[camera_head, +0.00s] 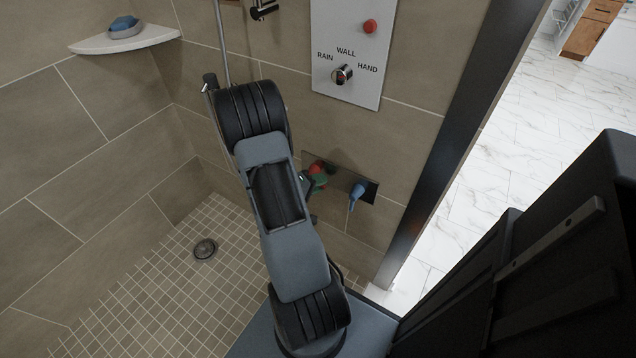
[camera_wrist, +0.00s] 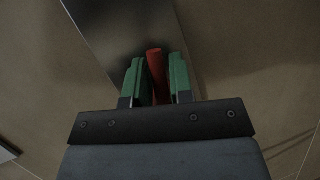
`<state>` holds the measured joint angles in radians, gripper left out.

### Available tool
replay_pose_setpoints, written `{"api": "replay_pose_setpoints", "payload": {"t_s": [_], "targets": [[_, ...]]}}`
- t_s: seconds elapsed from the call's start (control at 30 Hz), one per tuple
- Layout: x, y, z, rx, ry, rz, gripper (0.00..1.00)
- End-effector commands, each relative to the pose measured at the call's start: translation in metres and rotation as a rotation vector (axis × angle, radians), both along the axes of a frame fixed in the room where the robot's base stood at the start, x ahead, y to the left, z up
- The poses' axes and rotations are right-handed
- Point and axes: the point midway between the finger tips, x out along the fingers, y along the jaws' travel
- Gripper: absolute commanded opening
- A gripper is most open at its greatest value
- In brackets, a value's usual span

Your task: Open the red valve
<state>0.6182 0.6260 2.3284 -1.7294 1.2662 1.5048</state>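The red valve (camera_head: 316,167) is on a dark metal plate (camera_head: 338,175) low on the tiled shower wall, partly hidden by my gripper in the head view. In the wrist view, the red valve handle (camera_wrist: 156,74) stands between the two green fingers of my gripper (camera_wrist: 157,80). The fingers are close together, one on each side, with hardly any gap to the handle. In the head view, my gripper (camera_head: 317,182) is at the valve, with only a little green showing beside my arm.
A blue valve handle (camera_head: 358,193) is just right of the red one on the same plate. Above is a control panel (camera_head: 345,50) with a red knob (camera_head: 370,26). A corner shelf (camera_head: 128,40) holds a blue item. A dark door frame (camera_head: 440,150) stands at right.

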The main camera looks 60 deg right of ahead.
Motion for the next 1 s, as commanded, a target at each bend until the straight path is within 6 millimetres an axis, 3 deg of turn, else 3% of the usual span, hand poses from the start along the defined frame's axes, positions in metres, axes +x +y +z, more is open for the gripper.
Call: {"api": "replay_pose_setpoints", "payload": {"t_s": [0.2, 0.37, 0.67, 0.97, 1.0], "targets": [[0.0004, -0.0002, 0.0005, -0.001, -0.001, 0.001, 0.0], [0.0009, -0.0004, 0.0002, -0.002, 0.007, 0.002, 0.0], [0.0007, -0.0005, 0.0072, -0.003, 0.21, 0.002, 0.0], [0.0011, -0.0006, 0.0089, -0.002, 0.223, 0.004, 0.0], [0.0011, -0.0007, 0.0089, -0.002, 0.223, 0.004, 0.19]]}}
